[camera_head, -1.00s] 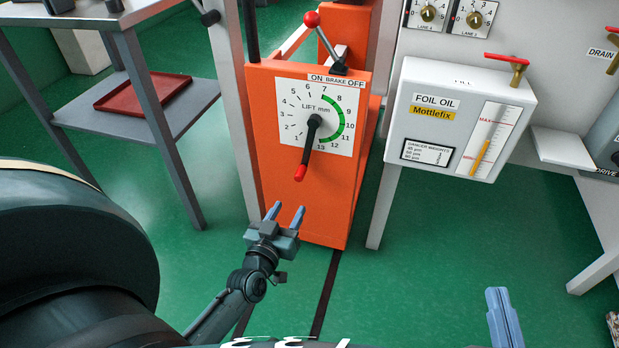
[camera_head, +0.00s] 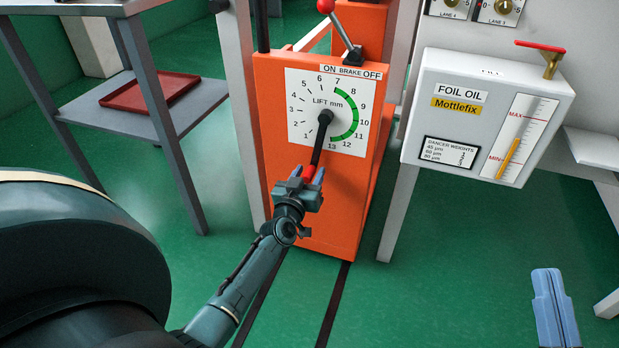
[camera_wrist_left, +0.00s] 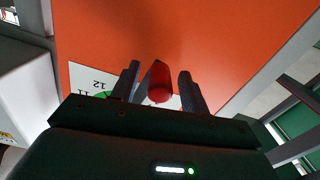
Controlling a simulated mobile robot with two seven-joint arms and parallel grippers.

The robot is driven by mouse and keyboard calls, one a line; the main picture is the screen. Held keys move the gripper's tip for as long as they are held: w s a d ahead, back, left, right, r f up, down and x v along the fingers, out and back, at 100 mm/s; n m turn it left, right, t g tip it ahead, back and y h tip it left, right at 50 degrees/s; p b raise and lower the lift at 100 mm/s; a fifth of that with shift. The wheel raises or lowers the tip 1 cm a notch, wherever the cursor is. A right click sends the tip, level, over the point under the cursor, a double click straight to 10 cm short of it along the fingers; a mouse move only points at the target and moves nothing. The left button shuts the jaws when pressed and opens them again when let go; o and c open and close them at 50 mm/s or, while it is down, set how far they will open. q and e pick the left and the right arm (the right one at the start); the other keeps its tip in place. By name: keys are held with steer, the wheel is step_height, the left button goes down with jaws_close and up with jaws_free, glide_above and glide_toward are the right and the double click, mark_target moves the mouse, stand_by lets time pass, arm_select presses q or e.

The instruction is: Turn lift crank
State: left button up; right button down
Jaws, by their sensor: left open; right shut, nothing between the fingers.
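The lift crank (camera_head: 318,142) is a black arm on the white LIFT mm dial (camera_head: 297,91) of the orange housing (camera_head: 273,125). It points down and slightly left, near the 13 mark, with a red grip at its end. My left gripper (camera_head: 308,179) is open at the crank's lower end. In the left wrist view the red grip (camera_wrist_left: 160,85) shows between the two open fingers (camera_wrist_left: 157,88), and I see gaps on both sides. My right gripper (camera_head: 555,300) shows only partly at the lower right, apart from everything, with its fingers together.
A brake lever with a red knob (camera_head: 326,6) rises above the dial. The white foil oil box (camera_head: 415,109) stands to the right, with a red-handled valve (camera_head: 541,47) on top. A grey shelf with a red tray (camera_head: 112,97) is at left. Green floor lies open in front.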

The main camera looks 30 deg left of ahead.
arm_select(q)
steer(key=shift+w+a, duration=0.1)
steer(key=shift+w, duration=0.3)
steer(key=shift+c, duration=0.3)
jaws_close()
